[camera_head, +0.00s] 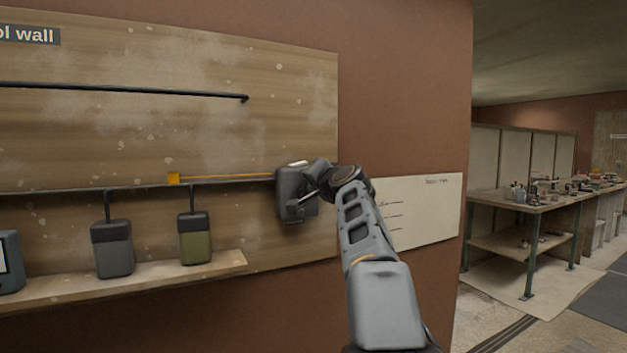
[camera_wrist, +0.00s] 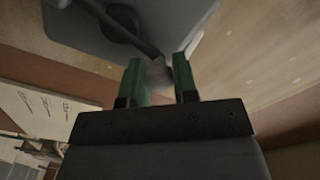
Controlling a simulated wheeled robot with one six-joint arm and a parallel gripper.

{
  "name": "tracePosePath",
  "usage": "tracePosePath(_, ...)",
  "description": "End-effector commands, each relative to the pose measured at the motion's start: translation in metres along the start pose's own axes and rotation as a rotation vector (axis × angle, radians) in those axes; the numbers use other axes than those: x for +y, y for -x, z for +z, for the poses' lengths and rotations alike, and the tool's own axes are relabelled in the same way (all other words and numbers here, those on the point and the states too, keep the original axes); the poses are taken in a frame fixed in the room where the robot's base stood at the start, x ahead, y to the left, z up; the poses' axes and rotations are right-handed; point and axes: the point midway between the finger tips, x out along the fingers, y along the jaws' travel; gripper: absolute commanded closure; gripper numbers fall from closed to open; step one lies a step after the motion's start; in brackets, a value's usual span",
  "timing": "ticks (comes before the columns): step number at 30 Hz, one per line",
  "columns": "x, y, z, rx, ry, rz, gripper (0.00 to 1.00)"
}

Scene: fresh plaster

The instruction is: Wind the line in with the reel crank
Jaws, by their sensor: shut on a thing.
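The reel (camera_head: 287,188) is a dark grey box at the right end of the wall board, and it fills the top of the wrist view (camera_wrist: 185,18). Its crank (camera_wrist: 142,42) is a dark bar running from a round hub to a small grey knob (camera_wrist: 163,74). My gripper (camera_wrist: 159,65) has its green fingers on either side of that knob and is shut on it. The orange line (camera_head: 225,176) runs nearly level from the reel to an orange block (camera_head: 173,178) on the left. In the head view my wrist partly hides the reel, and the grip is hard to make out.
A dark rail (camera_head: 150,188) carries a grey pouch-like case (camera_head: 112,250) and a green one (camera_head: 195,240) above a wooden shelf (camera_head: 225,264). A pinned sheet (camera_head: 430,210) hangs right of my arm. A workbench (camera_head: 535,205) stands farther right, with open floor before it.

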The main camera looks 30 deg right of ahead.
Motion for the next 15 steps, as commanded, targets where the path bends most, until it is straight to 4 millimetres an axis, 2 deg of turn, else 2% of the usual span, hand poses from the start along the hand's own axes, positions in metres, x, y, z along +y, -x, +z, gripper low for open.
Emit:
tracePosePath(5,0.0000,-0.0003,0.0006,-0.002,-0.001,0.000,0.97)
tracePosePath(6,0.0001,-0.0003,0.0006,-0.002,-0.001,0.000,0.72)
tracePosePath(13,0.0003,-0.0002,0.0002,-0.001,-0.002,0.000,0.50)
tracePosePath(15,0.0003,-0.0001,0.0001,-0.001,-0.002,0.000,0.47)
